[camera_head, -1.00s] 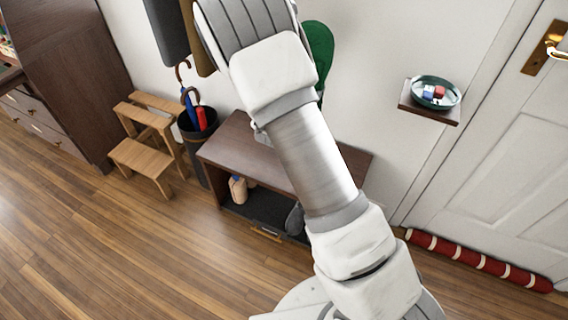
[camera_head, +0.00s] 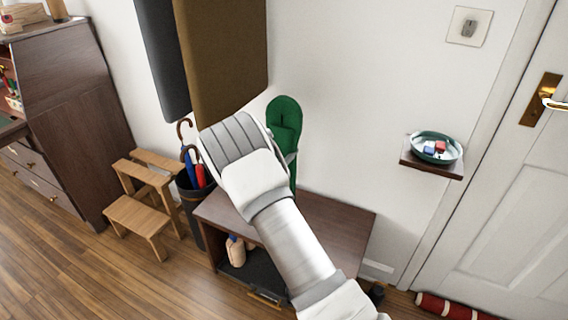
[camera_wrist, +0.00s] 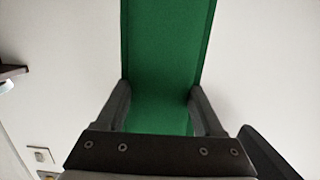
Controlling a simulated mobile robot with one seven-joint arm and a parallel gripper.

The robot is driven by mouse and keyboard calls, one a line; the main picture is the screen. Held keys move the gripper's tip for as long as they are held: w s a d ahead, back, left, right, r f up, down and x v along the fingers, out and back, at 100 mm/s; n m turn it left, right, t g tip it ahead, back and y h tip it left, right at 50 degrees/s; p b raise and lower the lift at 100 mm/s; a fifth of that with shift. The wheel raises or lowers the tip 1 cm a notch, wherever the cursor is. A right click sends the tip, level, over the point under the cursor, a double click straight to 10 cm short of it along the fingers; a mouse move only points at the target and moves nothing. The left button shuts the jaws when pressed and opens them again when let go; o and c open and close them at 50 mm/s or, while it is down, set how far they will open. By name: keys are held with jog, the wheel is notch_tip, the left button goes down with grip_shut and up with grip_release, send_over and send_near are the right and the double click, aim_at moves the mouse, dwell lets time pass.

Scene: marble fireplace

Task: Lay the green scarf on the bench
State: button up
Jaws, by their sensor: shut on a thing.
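The green scarf (camera_head: 285,122) hangs upright in front of the white wall, above the back of the bench. Its lower part is hidden by my arm in the head view. The bench (camera_head: 338,222) is low, dark brown wood with an open lower space; my arm covers part of its top. In the wrist view, my gripper (camera_wrist: 160,92) is shut on the scarf (camera_wrist: 166,45), with a finger at each side edge of the cloth. In the head view my gripper is mostly hidden behind my wrist.
Dark and brown hanging garments (camera_head: 222,60) are close to my wrist at upper left. An umbrella stand (camera_head: 190,205) and wooden step stool (camera_head: 135,218) stand left of the bench. A small wall shelf (camera_head: 432,163) holds a bowl (camera_head: 436,148) at right. The visible bench top looks bare.

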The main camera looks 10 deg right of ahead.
jog(key=shift+f+b, duration=0.7)
jog(key=shift+f, duration=1.3)
jog(key=shift+f, duration=0.15)
jog(key=o, duration=1.5)
